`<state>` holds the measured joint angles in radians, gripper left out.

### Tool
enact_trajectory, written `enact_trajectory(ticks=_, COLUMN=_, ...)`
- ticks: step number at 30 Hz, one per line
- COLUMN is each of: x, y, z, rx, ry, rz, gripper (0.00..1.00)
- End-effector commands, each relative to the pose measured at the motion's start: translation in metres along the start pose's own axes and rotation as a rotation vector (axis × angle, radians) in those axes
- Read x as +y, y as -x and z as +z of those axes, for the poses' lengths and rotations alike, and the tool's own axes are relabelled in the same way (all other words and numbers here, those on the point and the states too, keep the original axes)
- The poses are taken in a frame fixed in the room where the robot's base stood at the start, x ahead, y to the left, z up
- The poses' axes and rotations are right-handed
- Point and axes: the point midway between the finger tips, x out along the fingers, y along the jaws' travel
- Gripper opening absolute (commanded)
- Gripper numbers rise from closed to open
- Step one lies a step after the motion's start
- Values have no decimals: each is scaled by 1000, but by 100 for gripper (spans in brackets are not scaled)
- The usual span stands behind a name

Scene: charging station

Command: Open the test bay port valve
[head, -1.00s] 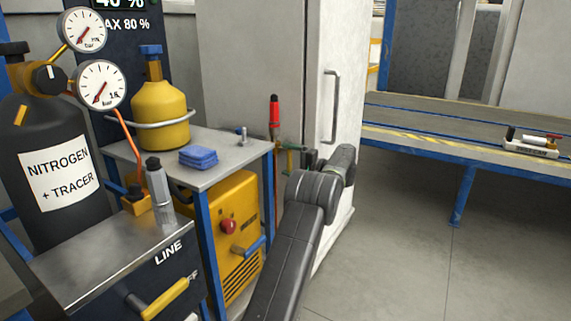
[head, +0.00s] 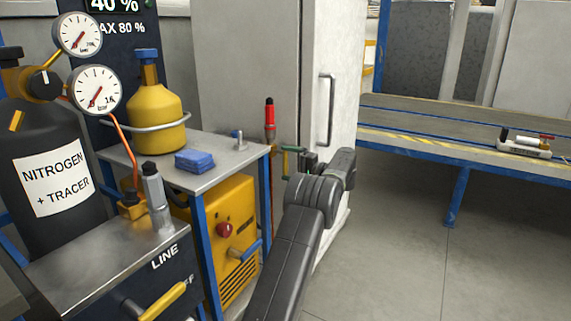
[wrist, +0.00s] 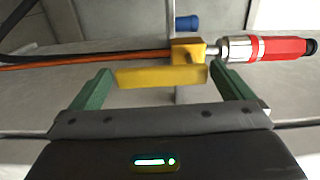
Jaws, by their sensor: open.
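The port valve shows in the wrist view as a yellow body (wrist: 187,51) with a yellow lever (wrist: 162,76). In the head view my gripper (head: 286,163) is small, beside the coupling, and the valve is largely hidden.
The pale cabinet (head: 330,50) with a long handle stands right behind my gripper. Open floor (head: 390,245) lies to the right, before a long bench (head: 425,145).

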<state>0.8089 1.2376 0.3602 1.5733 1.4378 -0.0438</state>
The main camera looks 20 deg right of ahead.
Motion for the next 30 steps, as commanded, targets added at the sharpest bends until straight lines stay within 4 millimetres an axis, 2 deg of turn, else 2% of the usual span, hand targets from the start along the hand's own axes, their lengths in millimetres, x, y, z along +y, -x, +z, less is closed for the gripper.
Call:
enact_trajectory(ticks=9, x=-3, y=74, z=-1, rx=4, ry=-2, rz=0, gripper=100)
enact_trajectory(ticks=15, x=-1, y=108, z=0, rx=3, ry=-1, rz=1, gripper=100)
enact_trajectory(ticks=21, x=0, y=122, z=0, rx=1, ry=0, rz=1, gripper=100)
enact_trajectory(ticks=30, x=1, y=123, z=0, rx=1, ry=0, rz=1, gripper=100)
